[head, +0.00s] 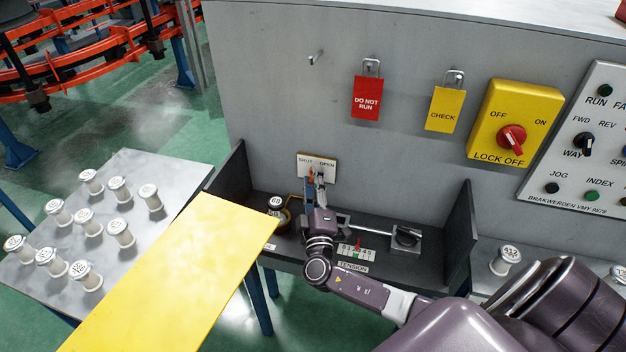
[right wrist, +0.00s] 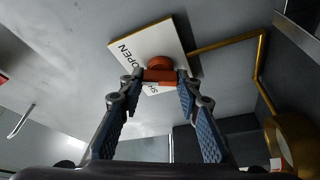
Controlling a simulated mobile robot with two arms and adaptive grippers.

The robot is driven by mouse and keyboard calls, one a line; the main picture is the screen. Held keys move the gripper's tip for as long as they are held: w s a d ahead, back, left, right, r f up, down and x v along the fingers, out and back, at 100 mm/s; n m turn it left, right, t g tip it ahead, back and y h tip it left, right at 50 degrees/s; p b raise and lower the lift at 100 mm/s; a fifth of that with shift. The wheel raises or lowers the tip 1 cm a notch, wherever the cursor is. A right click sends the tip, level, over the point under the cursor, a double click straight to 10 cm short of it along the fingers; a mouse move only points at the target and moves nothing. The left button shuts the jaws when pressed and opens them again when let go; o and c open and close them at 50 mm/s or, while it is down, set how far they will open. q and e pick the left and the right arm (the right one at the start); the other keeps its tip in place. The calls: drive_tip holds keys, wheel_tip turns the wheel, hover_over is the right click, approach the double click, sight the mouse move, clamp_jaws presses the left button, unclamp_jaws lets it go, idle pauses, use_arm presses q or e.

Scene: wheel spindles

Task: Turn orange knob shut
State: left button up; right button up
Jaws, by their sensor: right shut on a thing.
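The orange knob (head: 311,171) is on a small white plate (head: 329,161) marked SHUT on the left and OPEN on the right, fixed to the grey wall. My right gripper (head: 316,184) reaches up to it from below and covers part of it. In the right wrist view the knob (right wrist: 159,64) has a round hub and a bar, and the bar is between the two fingertips of my right gripper (right wrist: 160,80). The gripper is shut on this bar. I cannot tell exactly which mark the knob points at. My left gripper is not in view.
A brass pipe (right wrist: 225,42) runs from the plate. A dark shelf (head: 372,233) with side walls holds a spool marked 68 and a tension scale (head: 355,253). A yellow board (head: 170,275) partly covers a grey table (head: 120,190) with several spools. Red (head: 367,98) and yellow (head: 445,108) tags hang above.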

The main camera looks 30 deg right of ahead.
drive_tip(key=n+g+p, duration=0.1)
drive_tip(key=n+p, duration=0.2)
drive_tip(key=p, duration=0.1)
drive_tip(key=n+g+y+p, duration=0.1)
drive_tip(key=n+p, duration=0.2)
drive_tip(key=n, duration=0.1)
drive_tip(key=n+g+y+p, duration=0.1)
drive_tip(key=n+g+p, duration=0.1)
drive_tip(key=n+p, duration=0.2)
drive_tip(key=shift+a+r+p, duration=0.15)
drive_tip(key=shift+r+p, duration=0.1)
drive_tip(key=shift+p, duration=0.1)
drive_tip(key=shift+f+n+g+p, duration=0.2)
drive_tip(key=shift+n+g+p, duration=0.3)
drive_tip(key=shift+n+p, duration=0.5)
drive_tip(key=shift+f, duration=0.1)
drive_tip(key=o, duration=1)
drive_tip(key=shift+o, duration=0.8)
drive_tip(key=v, duration=1.2)
drive_tip(key=shift+a, duration=0.2)
